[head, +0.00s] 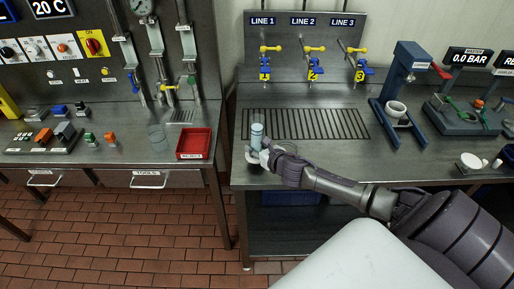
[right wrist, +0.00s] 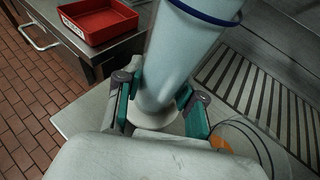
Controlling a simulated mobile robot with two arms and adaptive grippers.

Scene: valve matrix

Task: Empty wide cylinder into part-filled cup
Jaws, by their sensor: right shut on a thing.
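My right gripper (head: 258,153) is shut on a clear, pale-blue cylinder (head: 257,133) near the front left of the right bench. In the right wrist view, the right gripper's green-padded fingers (right wrist: 162,112) stand on either side of the cylinder (right wrist: 180,55), low on its body. The cylinder has a dark blue ring near its top and a pale round base. It looks about upright in the head view. A white cup (head: 472,161) stands at the right of the bench; its contents are too small to tell. My left gripper is not in view.
A clear glass vessel (head: 157,138) and a red tray (head: 194,143) are on the left bench, across a gap. A slotted drain (head: 305,124) lies behind the cylinder under three valve taps. A blue stand (head: 402,85) holds a white bowl (head: 396,109) at the right.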

